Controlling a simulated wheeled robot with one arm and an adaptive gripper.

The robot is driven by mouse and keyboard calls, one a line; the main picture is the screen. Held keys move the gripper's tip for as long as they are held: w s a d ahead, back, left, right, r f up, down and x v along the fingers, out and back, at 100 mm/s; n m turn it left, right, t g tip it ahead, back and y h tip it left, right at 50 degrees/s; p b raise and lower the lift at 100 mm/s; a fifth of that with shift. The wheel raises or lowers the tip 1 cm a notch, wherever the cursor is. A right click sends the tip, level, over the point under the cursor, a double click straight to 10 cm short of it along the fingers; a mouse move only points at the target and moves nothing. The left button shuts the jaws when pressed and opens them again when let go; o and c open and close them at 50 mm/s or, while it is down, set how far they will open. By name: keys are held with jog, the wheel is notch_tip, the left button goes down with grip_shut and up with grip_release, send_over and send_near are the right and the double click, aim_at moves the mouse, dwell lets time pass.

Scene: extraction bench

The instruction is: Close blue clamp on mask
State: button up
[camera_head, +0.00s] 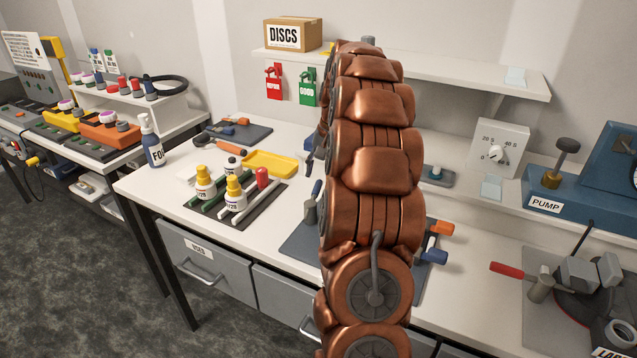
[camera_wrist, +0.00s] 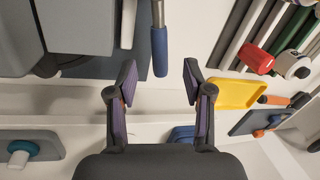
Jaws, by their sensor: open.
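In the head view my arm hides the gripper and most of the fixture plate (camera_head: 300,243). An upright blue-grey handle (camera_head: 317,188) shows left of my arm. A blue handle (camera_head: 435,257) and an orange handle (camera_head: 441,228) show right of it. I cannot make out the mask.
Left of my arm are a yellow tray (camera_head: 270,163), several bottles and a rack with rods. A grey block (camera_wrist: 75,25) fills the wrist view's upper left. A shelf (camera_head: 450,76) runs behind; a pump (camera_head: 545,204) and a red-handled fixture (camera_head: 507,269) stand right.

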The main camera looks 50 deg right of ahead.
aim_at(318, 186)
jog(key=shift+w+a+f+p, duration=0.15)
jog(key=shift+w+f+p, duration=0.05)
jog(key=shift+f, duration=0.9)
jog(key=shift+w+a+f+p, duration=0.1)
jog(key=shift+w+f+p, duration=0.1)
jog(key=shift+f, duration=0.85)
jog(key=shift+c, duration=0.2)
grip_shut()
